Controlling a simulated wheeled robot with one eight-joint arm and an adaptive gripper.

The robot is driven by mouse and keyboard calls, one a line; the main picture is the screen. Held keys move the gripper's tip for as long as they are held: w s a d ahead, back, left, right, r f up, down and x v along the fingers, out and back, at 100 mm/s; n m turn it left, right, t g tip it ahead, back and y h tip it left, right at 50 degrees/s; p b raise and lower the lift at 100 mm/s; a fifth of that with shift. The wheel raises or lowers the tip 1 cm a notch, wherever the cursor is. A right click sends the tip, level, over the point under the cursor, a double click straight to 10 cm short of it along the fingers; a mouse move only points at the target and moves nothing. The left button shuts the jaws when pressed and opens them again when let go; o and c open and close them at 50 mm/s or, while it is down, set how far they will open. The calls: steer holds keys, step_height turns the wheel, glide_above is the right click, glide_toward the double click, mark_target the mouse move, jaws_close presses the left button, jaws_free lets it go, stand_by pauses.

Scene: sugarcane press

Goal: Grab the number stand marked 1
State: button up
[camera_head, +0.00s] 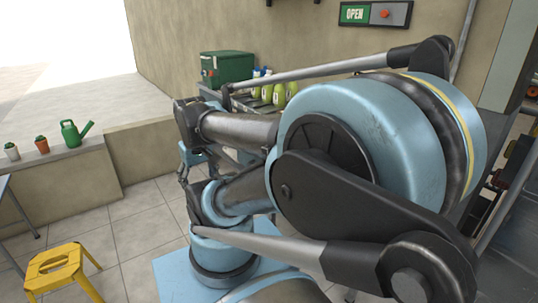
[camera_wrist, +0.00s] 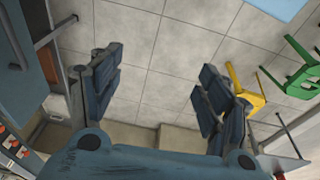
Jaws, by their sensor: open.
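I cannot make out a number stand marked 1 in either view. My gripper (camera_wrist: 157,70) shows in the wrist view with its two dark blue fingers wide apart. In the head view my gripper (camera_head: 187,160) is small and partly hidden, in front of the counter area left of centre. My own arm covers much of the middle and right of the head view.
A green box (camera_head: 227,67) and several yellow-green bottles (camera_head: 279,95) stand at the back. A low wall (camera_head: 60,175) holds potted plants and a green watering can (camera_head: 75,132). A yellow stool (camera_head: 55,262) stands front left. A green stool (camera_wrist: 300,68) is at right.

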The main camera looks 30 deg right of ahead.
steer(key=w+d+r+n+g+h, duration=0.1)
steer(key=w+d+r+n+h, duration=0.15)
steer(key=w+d+n, duration=0.75)
steer(key=w+d+r+n+h, duration=0.1)
steer(key=w+d+r+n, duration=0.25)
steer(key=w+d, duration=0.8)
steer(key=d+f+n+g, duration=0.1)
steer(key=d+f+n, duration=0.25)
steer(key=d, duration=0.95)
steer(key=shift+h, duration=0.45)
steer(key=x, duration=1)
steer(key=shift+f, duration=0.2)
steer(key=shift+w+x, duration=0.15)
steer(key=shift+x, duration=0.85)
steer(key=shift+w+x, duration=0.2)
steer(key=shift+x, duration=0.8)
steer(key=shift+d+f, duration=0.35)
steer(key=shift+f, duration=0.1)
steer(key=c, duration=1.2)
